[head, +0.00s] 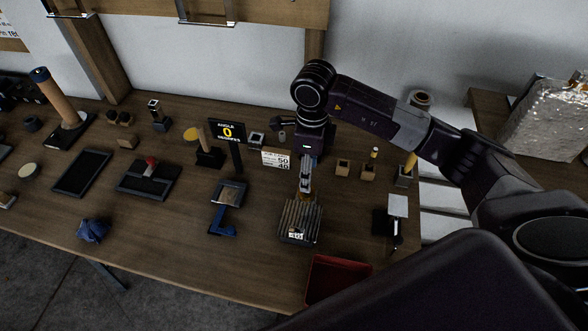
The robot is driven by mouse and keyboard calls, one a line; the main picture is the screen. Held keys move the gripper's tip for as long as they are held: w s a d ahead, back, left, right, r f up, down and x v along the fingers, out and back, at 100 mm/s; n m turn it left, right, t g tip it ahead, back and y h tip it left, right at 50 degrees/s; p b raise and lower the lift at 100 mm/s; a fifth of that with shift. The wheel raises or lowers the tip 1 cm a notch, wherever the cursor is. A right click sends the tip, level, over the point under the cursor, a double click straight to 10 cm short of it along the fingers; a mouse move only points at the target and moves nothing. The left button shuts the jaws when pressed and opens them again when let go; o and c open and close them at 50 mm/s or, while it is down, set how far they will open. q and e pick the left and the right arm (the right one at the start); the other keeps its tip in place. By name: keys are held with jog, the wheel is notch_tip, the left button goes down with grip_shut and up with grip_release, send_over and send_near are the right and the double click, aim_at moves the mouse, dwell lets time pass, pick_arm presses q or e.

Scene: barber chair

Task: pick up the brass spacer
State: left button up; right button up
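My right arm reaches in from the right, and its gripper (305,187) points down at the workbench, just behind or over a ribbed grey block (301,218) with a white label. The fingers look close together, but they are too small to tell whether they are shut or hold anything. I cannot clearly identify the brass spacer. A small yellowish piece (375,153) stands behind two small tan blocks with dark openings (343,167), to the right of the gripper. My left gripper is not in view.
A red bin (335,279) stands at the front edge. A sign reading 0 (228,132) and a blue-framed stand (228,194) are left of the gripper. Black trays (82,173) lie further left. A foil-wrapped box (545,117) is at the far right.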

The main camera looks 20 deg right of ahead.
aim_at(309, 197)
jog(key=shift+f, duration=0.2)
jog(key=shift+f+p, duration=0.55)
jog(key=shift+f, duration=0.4)
jog(key=shift+f+p, duration=0.3)
notch_tip(309, 197, down, 4)
jog(key=shift+w+f+p, duration=0.1)
jog(key=shift+f+p, duration=0.05)
jog(key=shift+p, duration=0.95)
jog(key=shift+f, duration=0.25)
jog(key=shift+c, duration=0.8)
jog(key=c, duration=1.1)
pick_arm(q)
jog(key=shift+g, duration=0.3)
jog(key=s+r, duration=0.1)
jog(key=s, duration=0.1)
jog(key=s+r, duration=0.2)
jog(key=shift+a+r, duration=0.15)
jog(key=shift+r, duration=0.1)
